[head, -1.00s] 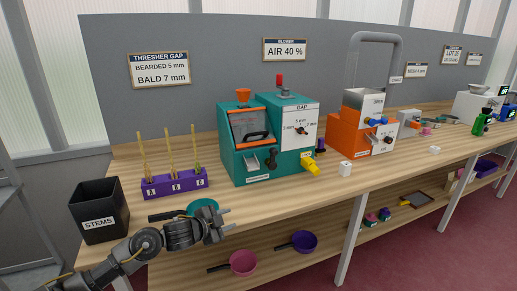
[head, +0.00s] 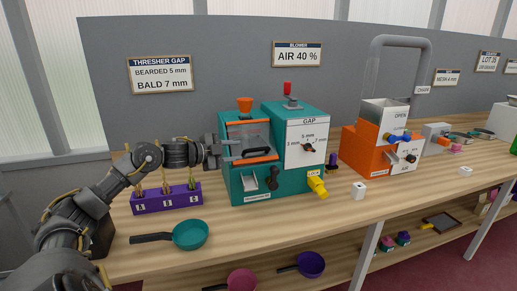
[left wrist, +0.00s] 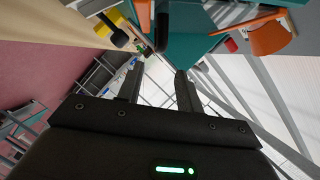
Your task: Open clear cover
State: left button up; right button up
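The clear cover (head: 252,138) is a tilted see-through panel with orange edges on the front of the teal thresher (head: 240,178). It looks shut, and a dark bar handle (head: 257,151) crosses its lower part. My left gripper (head: 222,150) is at the cover's left side, close to the handle; whether it touches is unclear. In the left wrist view its two fingers (left wrist: 158,88) stand apart with nothing seen between them. The teal housing (left wrist: 195,35) and orange parts (left wrist: 268,38) are beyond the fingertips. My right gripper is out of view.
A purple rack (head: 166,199) with wheat ears stands under my left forearm, and a teal pan (head: 190,235) lies in front. An orange blower (head: 365,153) stands to the right. The front bench strip is mostly clear.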

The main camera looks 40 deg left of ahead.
aim_at(254, 149)
pick_arm(q)
jog(key=p+x, duration=0.3)
jog(key=x, duration=0.6)
jog(key=shift+w+p, duration=0.2)
jog(key=shift+p, duration=0.15)
jog(key=shift+w+d+f, duration=0.2)
jog(key=shift+w+f, duration=0.05)
jog(key=shift+w, duration=0.15)
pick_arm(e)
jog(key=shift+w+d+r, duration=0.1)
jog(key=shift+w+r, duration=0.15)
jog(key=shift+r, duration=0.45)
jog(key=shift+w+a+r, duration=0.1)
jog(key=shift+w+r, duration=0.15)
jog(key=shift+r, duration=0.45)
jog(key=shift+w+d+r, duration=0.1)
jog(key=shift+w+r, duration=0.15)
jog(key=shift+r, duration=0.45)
pick_arm(q)
grip_shut()
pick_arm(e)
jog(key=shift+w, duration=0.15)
